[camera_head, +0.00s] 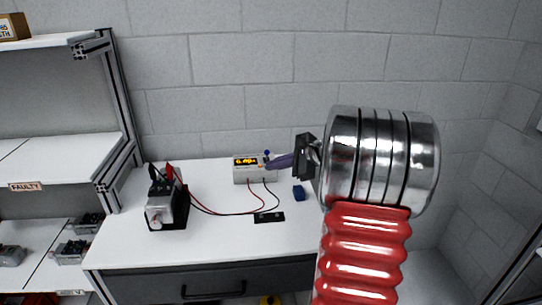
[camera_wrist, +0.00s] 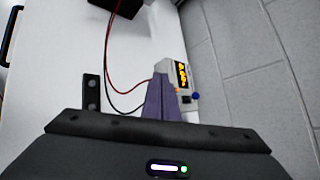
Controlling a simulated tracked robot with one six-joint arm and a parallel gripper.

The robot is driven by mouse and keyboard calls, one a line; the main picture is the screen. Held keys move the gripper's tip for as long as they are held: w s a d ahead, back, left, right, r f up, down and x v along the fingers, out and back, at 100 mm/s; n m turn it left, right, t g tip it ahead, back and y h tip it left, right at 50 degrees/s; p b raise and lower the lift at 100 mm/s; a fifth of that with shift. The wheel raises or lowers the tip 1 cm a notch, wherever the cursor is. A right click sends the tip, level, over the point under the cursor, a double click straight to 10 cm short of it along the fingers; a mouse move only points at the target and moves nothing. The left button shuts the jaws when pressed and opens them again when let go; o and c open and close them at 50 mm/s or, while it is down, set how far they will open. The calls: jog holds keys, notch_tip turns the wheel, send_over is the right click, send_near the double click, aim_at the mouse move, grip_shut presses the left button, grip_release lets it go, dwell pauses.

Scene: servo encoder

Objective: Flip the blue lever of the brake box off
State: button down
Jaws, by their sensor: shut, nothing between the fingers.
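The brake box (camera_head: 243,177), a pale box with a lit yellow display, stands at the back of the white table. It also shows in the wrist view (camera_wrist: 166,66). A small blue knob-ended part, seemingly the blue lever (camera_head: 267,153), shows at its right top; in the wrist view the blue knob (camera_wrist: 196,96) sticks out past the display's end. My gripper (camera_head: 269,166) is shut and empty, its purple fingers reaching in from the right, overlapping the box's right end. In the wrist view the fingertips (camera_wrist: 160,78) lie beside the box. Contact cannot be told.
A grey motor-like device (camera_head: 166,207) on a black base stands left, with red and black wires running to the box. A black flat piece (camera_head: 269,217) and a small blue block (camera_head: 298,193) lie on the table (camera_head: 215,240). Shelves stand left; a brick wall is behind.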

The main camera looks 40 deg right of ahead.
jog(key=s+d+f+m+t+h, duration=0.2)
jog(key=d+m, duration=0.2)
jog(key=d, duration=0.8)
jog(key=shift+s+d+f+m, duration=0.2)
jog(key=shift+s+d+m, duration=0.05)
jog(key=shift+d+m, duration=0.15)
send_near(267, 155)
notch_tip(267, 155, down, 4)
jog(key=w+d, duration=0.1)
jog(key=d, duration=0.1)
jog(key=w, duration=0.3)
jog(key=w+a+r, duration=0.1)
jog(key=shift+w, duration=0.15)
